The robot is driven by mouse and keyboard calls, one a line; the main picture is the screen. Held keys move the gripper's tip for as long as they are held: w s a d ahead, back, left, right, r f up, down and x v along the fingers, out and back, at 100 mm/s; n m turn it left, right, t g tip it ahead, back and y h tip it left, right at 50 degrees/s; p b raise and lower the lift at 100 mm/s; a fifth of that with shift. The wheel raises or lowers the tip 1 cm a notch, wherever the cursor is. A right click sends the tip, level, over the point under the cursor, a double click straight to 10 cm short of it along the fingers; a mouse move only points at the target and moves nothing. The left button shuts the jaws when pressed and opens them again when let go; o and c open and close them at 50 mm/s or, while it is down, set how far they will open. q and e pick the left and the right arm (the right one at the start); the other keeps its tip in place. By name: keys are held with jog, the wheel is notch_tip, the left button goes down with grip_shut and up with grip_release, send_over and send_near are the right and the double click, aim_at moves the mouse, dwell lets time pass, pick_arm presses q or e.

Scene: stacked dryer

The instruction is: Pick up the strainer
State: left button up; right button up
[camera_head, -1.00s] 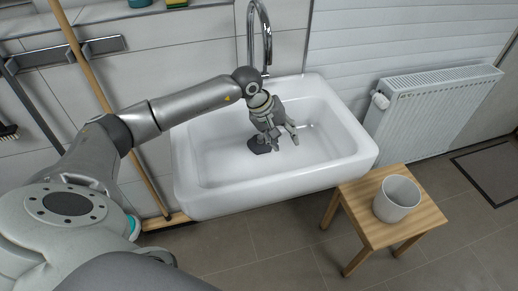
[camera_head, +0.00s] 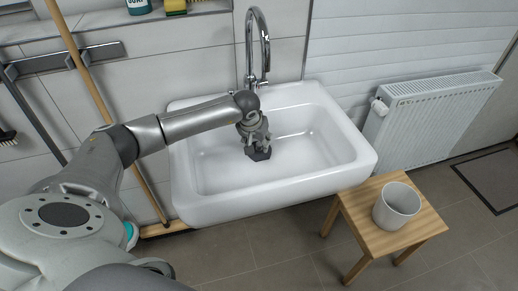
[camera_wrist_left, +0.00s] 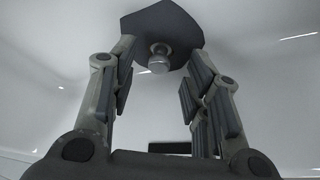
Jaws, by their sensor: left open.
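The strainer (camera_head: 259,156) is a dark, angular flat piece in the white sink (camera_head: 222,172). In the left wrist view the strainer (camera_wrist_left: 165,20) shows at the top, with a small round metal knob (camera_wrist_left: 158,62) at its middle. My left gripper (camera_head: 257,145) points down into the sink, right over the strainer, and hides part of it. In the left wrist view its fingers (camera_wrist_left: 160,72) are open, one on each side of the knob, with a gap between. My right gripper is not in view.
A chrome faucet (camera_head: 265,40) rises behind the sink, close to my left arm. The sink rim surrounds the gripper. A wooden stool (camera_head: 362,215) with a white bucket (camera_head: 396,206) stands at the right, before a radiator (camera_head: 430,120). A broom handle (camera_head: 92,95) leans at the left.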

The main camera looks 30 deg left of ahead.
pick_arm(q)
jog(key=shift+x, duration=1.05)
grip_shut()
jog(key=shift+r, duration=0.1)
